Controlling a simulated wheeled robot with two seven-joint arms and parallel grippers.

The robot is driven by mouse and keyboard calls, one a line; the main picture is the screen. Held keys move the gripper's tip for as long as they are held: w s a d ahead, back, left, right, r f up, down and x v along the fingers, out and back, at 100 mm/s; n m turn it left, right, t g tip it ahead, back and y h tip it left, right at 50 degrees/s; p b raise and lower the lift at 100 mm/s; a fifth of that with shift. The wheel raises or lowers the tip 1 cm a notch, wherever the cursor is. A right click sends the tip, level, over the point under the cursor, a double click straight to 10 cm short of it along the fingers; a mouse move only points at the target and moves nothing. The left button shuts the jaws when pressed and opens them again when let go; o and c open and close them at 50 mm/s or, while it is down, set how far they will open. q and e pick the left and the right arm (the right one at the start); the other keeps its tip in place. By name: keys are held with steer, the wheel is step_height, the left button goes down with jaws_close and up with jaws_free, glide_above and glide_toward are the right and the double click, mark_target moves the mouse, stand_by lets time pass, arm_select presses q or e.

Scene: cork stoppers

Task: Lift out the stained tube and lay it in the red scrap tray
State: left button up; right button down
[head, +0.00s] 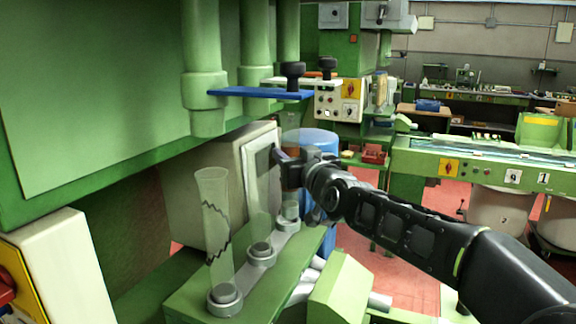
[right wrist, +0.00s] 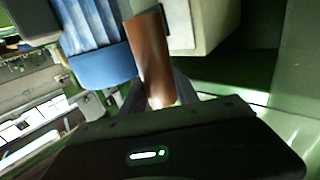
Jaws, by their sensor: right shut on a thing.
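My right gripper (head: 292,170) is shut on the stained tube (right wrist: 152,55), which looks brown in the right wrist view. In the head view the tube is at the far end of the row, mostly covered by my gripper. Clear glass shows below the gripper, close above the far holder (head: 287,224); I cannot tell whether the tube is still seated. A clear tube with a jagged dark crack line (head: 216,215) stands in the near holder, and another clear tube (head: 260,195) stands in the middle one. No red scrap tray can be made out for sure. My left gripper is out of view.
A pale box (head: 205,190) stands behind the tubes, and a blue drum (head: 322,145) stands beyond my gripper. A small red box (head: 373,155) sits on a green shelf farther back.

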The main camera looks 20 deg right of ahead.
steer(key=s+a+b, duration=0.1)
steer(key=s+b, duration=0.4)
steer(key=s, duration=1.1)
steer(key=shift+s, duration=0.4)
steer(key=shift+f, duration=0.1)
